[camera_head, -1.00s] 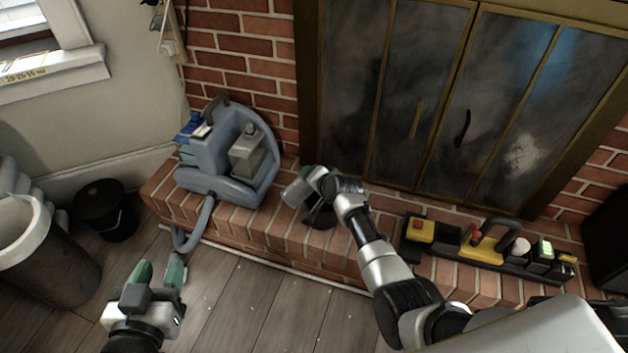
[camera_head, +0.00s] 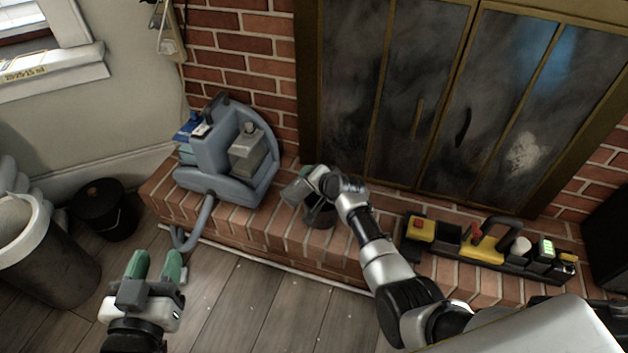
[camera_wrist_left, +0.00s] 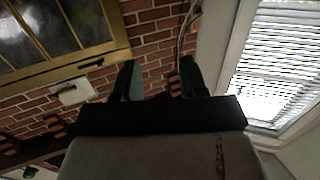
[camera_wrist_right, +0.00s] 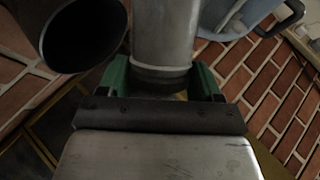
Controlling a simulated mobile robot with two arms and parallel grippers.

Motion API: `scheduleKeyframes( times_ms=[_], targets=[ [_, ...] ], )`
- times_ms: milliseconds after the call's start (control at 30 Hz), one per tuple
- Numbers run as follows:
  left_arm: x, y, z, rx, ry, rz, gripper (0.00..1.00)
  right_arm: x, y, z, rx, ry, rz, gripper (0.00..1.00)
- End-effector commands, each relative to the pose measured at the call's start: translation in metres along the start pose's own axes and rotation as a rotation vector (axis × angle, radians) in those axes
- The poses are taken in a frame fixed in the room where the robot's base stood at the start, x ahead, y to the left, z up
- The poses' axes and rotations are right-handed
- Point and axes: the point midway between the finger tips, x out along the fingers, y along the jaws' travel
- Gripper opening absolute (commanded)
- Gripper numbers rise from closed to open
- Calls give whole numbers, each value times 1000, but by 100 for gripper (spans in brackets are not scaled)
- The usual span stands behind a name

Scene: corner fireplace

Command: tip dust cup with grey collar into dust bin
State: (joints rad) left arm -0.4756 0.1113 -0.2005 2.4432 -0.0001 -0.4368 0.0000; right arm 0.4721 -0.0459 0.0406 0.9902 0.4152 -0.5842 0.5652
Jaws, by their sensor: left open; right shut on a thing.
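My right gripper (camera_wrist_right: 163,85) is shut on a grey cylindrical cup, the dust cup (camera_wrist_right: 165,35), with a grey band near the fingers. In the head view the right gripper (camera_head: 318,180) holds the cup (camera_head: 298,191) tilted above the brick hearth; its contents are hidden. Just beside and below it is a small dark open-mouthed container (camera_head: 320,214), seemingly the dust bin; its mouth (camera_wrist_right: 88,32) shows left of the cup in the right wrist view. My left gripper (camera_head: 155,272) is open and empty above the floor; its fingers show in the left wrist view (camera_wrist_left: 158,80).
A blue-grey machine (camera_head: 228,155) with a hose stands on the left of the hearth. A yellow and black tool caddy (camera_head: 480,250) lies on the right. A large grey bin (camera_head: 50,255) and a black lidded bucket (camera_head: 104,210) stand on the floor at left.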

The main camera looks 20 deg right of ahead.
Motion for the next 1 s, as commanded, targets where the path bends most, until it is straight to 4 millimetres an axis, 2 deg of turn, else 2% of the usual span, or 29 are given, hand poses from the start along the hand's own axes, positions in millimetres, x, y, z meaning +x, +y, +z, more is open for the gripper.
scheduleKeyframes(
  times_ms=[400,1000],
  targets=[
    [3,3,-17,-2,119,9,43,2,2,0,33,-19,-14,40],
    [2,4,-16,-4,134,9,43,3,4,1,45,-26,-19,40]
  ],
)
